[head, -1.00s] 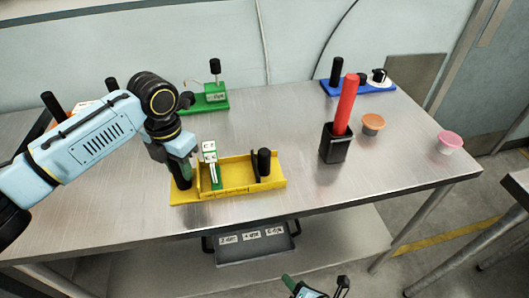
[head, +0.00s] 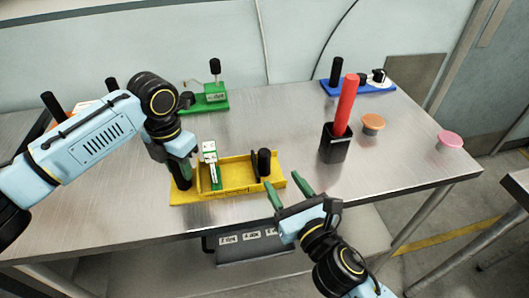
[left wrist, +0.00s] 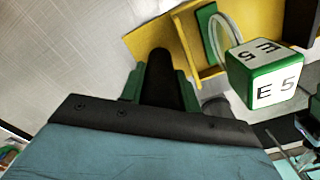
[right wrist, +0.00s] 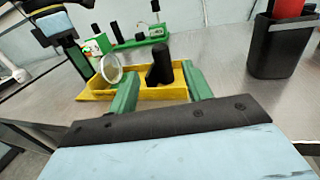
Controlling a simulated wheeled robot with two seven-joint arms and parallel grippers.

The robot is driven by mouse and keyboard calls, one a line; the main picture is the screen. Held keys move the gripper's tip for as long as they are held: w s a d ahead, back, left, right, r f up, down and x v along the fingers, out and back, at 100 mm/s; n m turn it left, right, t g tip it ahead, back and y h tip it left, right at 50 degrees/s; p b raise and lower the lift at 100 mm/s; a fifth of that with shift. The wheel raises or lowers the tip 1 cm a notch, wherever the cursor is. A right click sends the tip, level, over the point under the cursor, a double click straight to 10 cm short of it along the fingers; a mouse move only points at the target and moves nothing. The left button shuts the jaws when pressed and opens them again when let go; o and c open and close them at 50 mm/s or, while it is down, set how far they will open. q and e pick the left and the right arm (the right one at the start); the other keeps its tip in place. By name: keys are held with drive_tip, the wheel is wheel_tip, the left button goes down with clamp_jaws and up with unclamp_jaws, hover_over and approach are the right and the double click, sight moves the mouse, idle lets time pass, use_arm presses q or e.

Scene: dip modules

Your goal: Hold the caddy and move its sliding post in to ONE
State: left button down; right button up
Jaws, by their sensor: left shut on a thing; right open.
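The yellow caddy (head: 238,187) lies on the steel table near its front edge. My left gripper (head: 181,168) is shut on the black post at the caddy's left end; the left wrist view shows this post (left wrist: 160,78) between the fingers. A second black post (head: 264,162) stands in the right part of the caddy, with a thin dark plate just left of it. A green-and-white marked cube (head: 209,152) stands on a green piece in the caddy. My right gripper (head: 291,189) is open and empty at the caddy's right front; the right wrist view shows the right post (right wrist: 160,64) beyond its fingers.
A black holder (head: 334,145) with a red rod (head: 347,103) stands right of the caddy. An orange cup (head: 372,124), a pink cup (head: 450,141) and a blue module (head: 358,86) are farther right. A green module (head: 207,101) stands behind.

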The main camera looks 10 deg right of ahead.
sight(267, 157)
drive_tip(key=x, duration=1)
drive_tip(key=shift+w+a, duration=0.1)
drive_tip(key=shift+w, duration=0.2)
